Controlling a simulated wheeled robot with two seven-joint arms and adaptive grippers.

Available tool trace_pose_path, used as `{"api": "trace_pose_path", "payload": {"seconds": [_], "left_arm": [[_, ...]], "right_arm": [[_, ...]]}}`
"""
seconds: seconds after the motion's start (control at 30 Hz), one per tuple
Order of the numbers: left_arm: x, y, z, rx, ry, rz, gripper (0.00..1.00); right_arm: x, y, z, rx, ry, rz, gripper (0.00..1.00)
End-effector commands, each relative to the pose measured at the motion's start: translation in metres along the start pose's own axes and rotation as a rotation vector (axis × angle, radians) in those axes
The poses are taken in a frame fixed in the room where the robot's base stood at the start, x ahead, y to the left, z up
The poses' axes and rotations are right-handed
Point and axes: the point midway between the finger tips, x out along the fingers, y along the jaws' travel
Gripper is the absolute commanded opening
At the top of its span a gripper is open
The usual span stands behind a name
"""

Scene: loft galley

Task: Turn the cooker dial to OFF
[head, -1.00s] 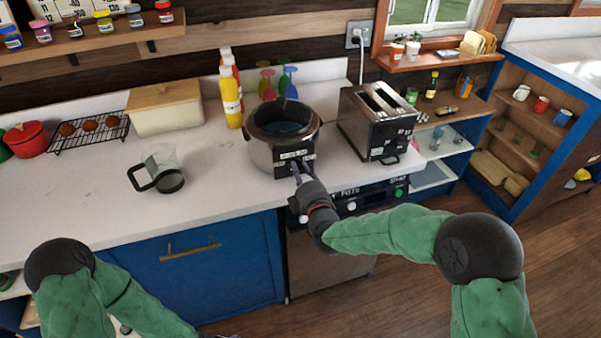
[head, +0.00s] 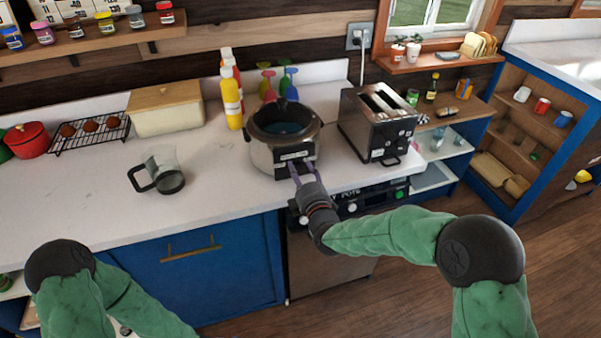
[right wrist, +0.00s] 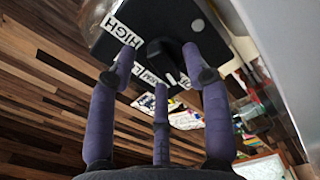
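The cooker (head: 262,155) is a round metal pot with a dark rim, standing on the white counter near its front edge. Its black front panel (head: 282,168) faces me. In the right wrist view the panel (right wrist: 140,20) carries white labels; HIGH is readable, the others are partly hidden. The black dial (right wrist: 166,62) sticks out between the fingers of my right gripper (right wrist: 161,48). The fingers are apart, one on each side of it; I cannot tell whether they touch it. In the head view my right gripper (head: 296,170) is at the panel. My left gripper is out of view.
A toaster (head: 365,135) stands right of the cooker, and yellow and red bottles (head: 231,100) stand behind it. A glass jug (head: 160,170) is to the left. An appliance with knobs (head: 375,198) is below the counter edge. The counter's front left is clear.

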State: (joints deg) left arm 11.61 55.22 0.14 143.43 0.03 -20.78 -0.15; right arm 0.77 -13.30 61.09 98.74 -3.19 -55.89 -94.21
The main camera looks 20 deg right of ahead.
Motion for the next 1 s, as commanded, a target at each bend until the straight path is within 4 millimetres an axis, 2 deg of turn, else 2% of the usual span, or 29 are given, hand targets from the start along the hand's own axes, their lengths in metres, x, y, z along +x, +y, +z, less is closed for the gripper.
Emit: {"api": "trace_pose_path", "payload": {"seconds": [0.17,0.33,0.8,1.0], "left_arm": [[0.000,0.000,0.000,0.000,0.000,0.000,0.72],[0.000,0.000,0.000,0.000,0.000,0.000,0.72],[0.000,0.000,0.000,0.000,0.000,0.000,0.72],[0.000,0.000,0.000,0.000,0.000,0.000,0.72]], "right_arm": [[-0.001,0.000,0.000,0.001,0.000,0.000,0.49],[-0.013,0.000,0.000,0.001,-0.001,0.000,0.49],[-0.091,0.000,0.001,0.001,-0.001,0.000,0.49],[-0.113,0.000,0.001,0.001,-0.001,0.000,0.49]]}}
